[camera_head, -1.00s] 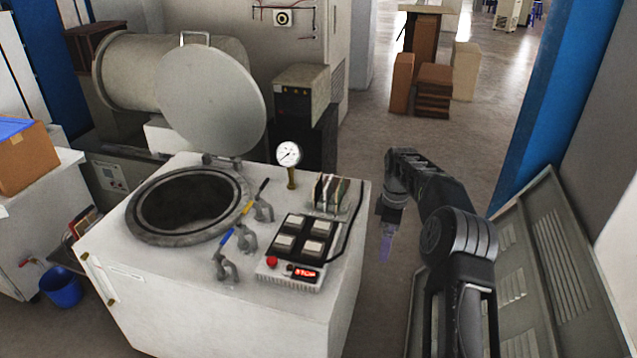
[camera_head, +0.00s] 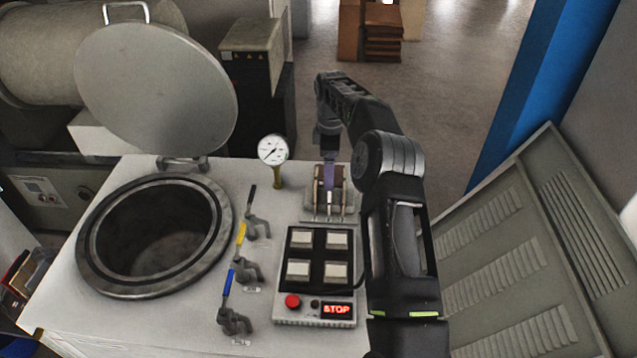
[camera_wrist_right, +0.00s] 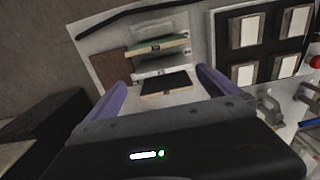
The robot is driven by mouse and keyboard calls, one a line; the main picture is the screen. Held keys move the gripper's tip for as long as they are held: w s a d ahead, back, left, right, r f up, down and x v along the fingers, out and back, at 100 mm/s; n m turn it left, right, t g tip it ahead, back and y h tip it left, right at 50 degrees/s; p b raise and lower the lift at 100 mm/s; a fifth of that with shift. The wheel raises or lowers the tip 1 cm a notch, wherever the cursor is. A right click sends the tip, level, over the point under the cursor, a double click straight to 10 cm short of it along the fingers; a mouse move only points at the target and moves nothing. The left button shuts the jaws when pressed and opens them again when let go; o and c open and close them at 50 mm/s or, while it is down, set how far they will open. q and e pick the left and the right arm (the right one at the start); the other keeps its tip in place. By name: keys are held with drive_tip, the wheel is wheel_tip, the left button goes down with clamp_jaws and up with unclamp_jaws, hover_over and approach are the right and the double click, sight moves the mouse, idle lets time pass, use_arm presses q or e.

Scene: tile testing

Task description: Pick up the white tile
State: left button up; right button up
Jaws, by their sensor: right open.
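A small rack (camera_head: 320,218) on the white machine top holds several upright tiles, partly hidden by my right gripper. In the right wrist view the rack holds a brown tile (camera_wrist_right: 114,66), a green-edged tile (camera_wrist_right: 160,46) and a black-faced piece (camera_wrist_right: 166,84). Pale surfaces lie between them; I cannot tell for sure which one is the white tile. My right gripper (camera_head: 329,178) points down just over the rack. Its purple fingers are open in the wrist view (camera_wrist_right: 160,78), one on each side of the rack's tiles, with nothing visibly held. My left gripper is not in view.
A button panel (camera_head: 317,312) with pale squares and a red button sits in front of the rack. A pressure gauge (camera_head: 273,152), valve levers (camera_head: 240,235) and an open round chamber (camera_head: 155,235) stand to the left. A grey louvred panel (camera_head: 520,250) is at the right.

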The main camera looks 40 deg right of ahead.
drive_tip(key=shift+s+r, duration=0.1)
drive_tip(key=shift+s, duration=0.1)
drive_tip(key=shift+f, duration=1.4)
drive_tip(key=shift+f+p, duration=0.25)
drive_tip(key=shift+p, duration=0.15)
wheel_tip(320, 180, down, 5)
drive_tip(key=shift+r+p, duration=0.15)
drive_tip(key=shift+p, duration=0.5)
drive_tip(key=shift+c, duration=0.2)
drive_tip(key=c, duration=1.3)
